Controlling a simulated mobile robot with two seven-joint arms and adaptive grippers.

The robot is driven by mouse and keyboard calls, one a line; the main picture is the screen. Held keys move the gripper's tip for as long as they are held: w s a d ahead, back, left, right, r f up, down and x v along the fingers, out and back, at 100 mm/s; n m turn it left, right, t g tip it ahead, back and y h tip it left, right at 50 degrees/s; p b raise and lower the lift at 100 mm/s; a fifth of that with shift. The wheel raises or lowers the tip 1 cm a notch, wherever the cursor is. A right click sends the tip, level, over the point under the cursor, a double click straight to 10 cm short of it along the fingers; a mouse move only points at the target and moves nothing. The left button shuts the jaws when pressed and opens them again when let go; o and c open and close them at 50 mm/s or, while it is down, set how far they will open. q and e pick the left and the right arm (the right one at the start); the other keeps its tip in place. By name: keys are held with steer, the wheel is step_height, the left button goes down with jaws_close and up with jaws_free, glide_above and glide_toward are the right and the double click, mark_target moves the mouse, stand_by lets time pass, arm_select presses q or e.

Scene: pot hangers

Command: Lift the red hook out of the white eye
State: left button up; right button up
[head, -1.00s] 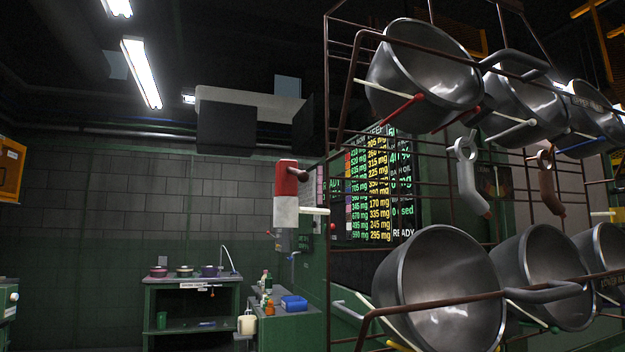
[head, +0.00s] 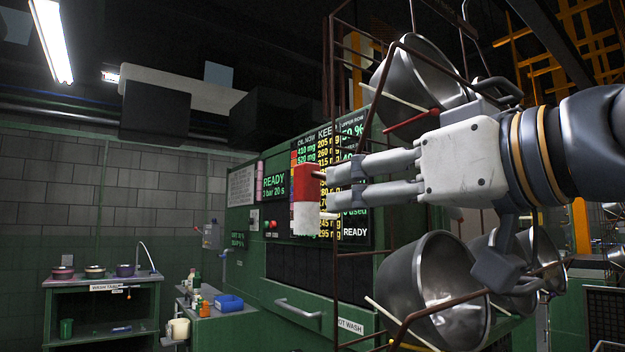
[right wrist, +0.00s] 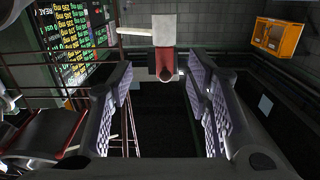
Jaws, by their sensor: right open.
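The red hook (head: 302,183) is a blocky red piece with a short brown peg on its right side. It sits directly on top of the white eye (head: 306,219), a white block with a pale bar to its right. How they interlock inside is hidden. My right gripper (head: 331,187) is open and reaches in from the right, fingertips just right of the red piece. In the right wrist view the red hook (right wrist: 165,62) shows between the open fingertips (right wrist: 160,82), with the white eye (right wrist: 165,28) above it. I cannot tell whether the fingers touch. My left gripper is out of view.
A brown wire rack (head: 338,280) with steel pots (head: 438,290) stands at the right, close to my right arm. A green machine with a lit screen (head: 330,160) is behind. A wash table (head: 105,285) stands far left. The space left of the hook looks free.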

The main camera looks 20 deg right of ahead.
mark_target(319, 179)
steer(key=x, duration=0.3)
steer(key=r+x, duration=0.1)
steer(key=x, duration=0.3)
steer(key=r+x, duration=0.1)
steer(key=x, duration=0.2)
steer(key=shift+w+a+r, duration=0.15)
steer(key=shift+w+a, duration=0.2)
steer(key=shift+a, duration=0.1)
steer(key=shift+s+r, duration=0.1)
steer(key=shift+s, duration=0.05)
steer(key=shift+c, duration=0.8)
jaws_close()
